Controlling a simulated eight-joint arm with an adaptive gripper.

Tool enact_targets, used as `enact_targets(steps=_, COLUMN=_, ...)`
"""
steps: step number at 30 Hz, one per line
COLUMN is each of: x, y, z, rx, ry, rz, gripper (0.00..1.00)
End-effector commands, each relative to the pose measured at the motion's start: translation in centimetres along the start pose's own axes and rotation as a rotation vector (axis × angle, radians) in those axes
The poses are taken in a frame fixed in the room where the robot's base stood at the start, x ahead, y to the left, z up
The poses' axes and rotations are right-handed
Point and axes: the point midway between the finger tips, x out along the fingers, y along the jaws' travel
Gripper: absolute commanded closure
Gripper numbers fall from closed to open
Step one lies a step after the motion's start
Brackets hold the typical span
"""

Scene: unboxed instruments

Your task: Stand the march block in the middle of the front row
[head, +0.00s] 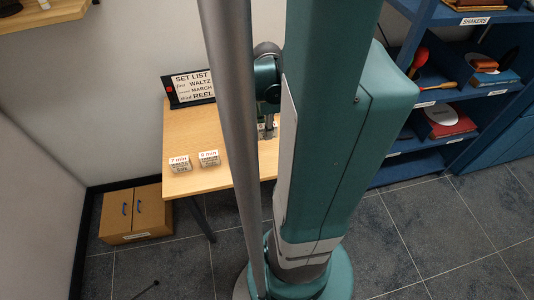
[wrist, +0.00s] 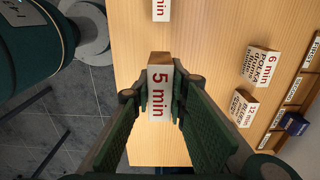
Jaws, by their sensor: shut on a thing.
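My gripper (wrist: 160,106) is shut on a pale wooden block (wrist: 160,72) with a white face reading "5 min" in red. Its tune name does not show, so I cannot tell from the label whether it is the march block. In the head view my gripper (head: 267,131) is over the table (head: 188,123), partly hidden by my arm. Two blocks stand on the table's left part, a "7 min" block (head: 180,164) and another labelled block (head: 209,158). A set list sign (head: 190,89) reads waltz, march, reel.
In the wrist view, a polka block (wrist: 262,65) marked "6 min" and a "12 min" block (wrist: 243,108) stand to the right. Beyond them is a labelled rack (wrist: 292,88) with a dark blue item (wrist: 294,123). Another "min" block (wrist: 161,9) is at the top edge.

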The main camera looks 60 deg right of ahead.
Motion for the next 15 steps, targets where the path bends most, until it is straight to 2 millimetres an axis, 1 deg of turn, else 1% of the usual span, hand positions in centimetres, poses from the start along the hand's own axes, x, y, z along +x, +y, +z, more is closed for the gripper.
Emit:
enact_targets(steps=5, x=0.2, y=0.0, z=0.0, rx=0.000, ry=0.000, rz=0.000, gripper=0.96)
enact_targets(steps=8, x=0.9, y=-0.1, z=0.0, rx=0.000, ry=0.000, rz=0.000, gripper=0.96)
enact_targets(steps=15, x=3.6, y=-0.1, z=0.0, rx=0.000, ry=0.000, rz=0.000, gripper=0.96)
